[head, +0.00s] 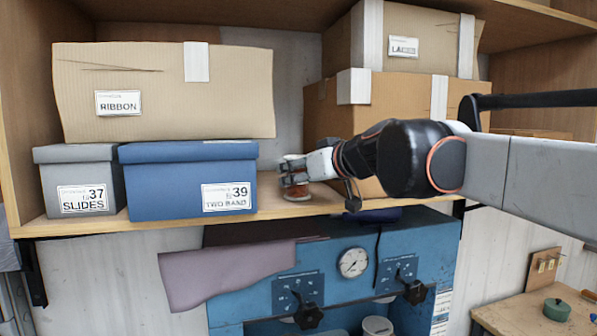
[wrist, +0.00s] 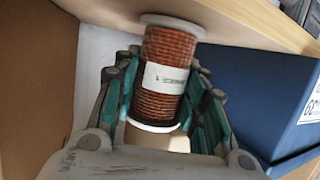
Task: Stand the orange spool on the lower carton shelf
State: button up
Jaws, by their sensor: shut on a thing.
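The orange spool (head: 296,191) is upright at the lower carton shelf (head: 340,207), in the gap between the blue box and the large carton. In the wrist view the orange-brown wound spool (wrist: 165,85) has pale end flanges and a white label. My gripper (head: 294,172) is shut on it, with green-padded fingers (wrist: 165,100) on both sides. The spool's lower flange is at the shelf board (wrist: 235,22); I cannot tell for certain whether it touches. Fingers hide part of the spool in the head view.
The blue box (head: 187,185) is close to the left of the spool, with a RIBBON carton (head: 200,105) above it. A grey box (head: 80,170) is further left. A large carton (head: 400,95) stands right, behind my arm. Blue machine (head: 340,285) below the shelf.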

jog(key=shift+w+f, duration=0.1)
jog(key=shift+f, duration=0.05)
jog(key=o, duration=1.1)
jog(key=b+v, duration=0.2)
jog(key=v, duration=1)
jog(key=s+d+f+m+g+h, duration=0.1)
jog(key=s+d+f, duration=0.3)
jog(key=f, duration=0.9)
jog(key=s+d+f+m+g+h, duration=0.2)
jog(key=s+d+f+m+h, duration=0.1)
jog(key=s+f, duration=0.7)
jog(key=s+d+f+m+g+h, duration=0.2)
jog(key=s+d+f, duration=0.4)
jog(key=f, duration=0.9)
jog(key=shift+s+d+f+m+h, duration=0.3)
jog(key=shift+s+m+h, duration=0.2)
jog(key=shift+s+h, duration=0.6)
jog(key=shift+w, duration=0.1)
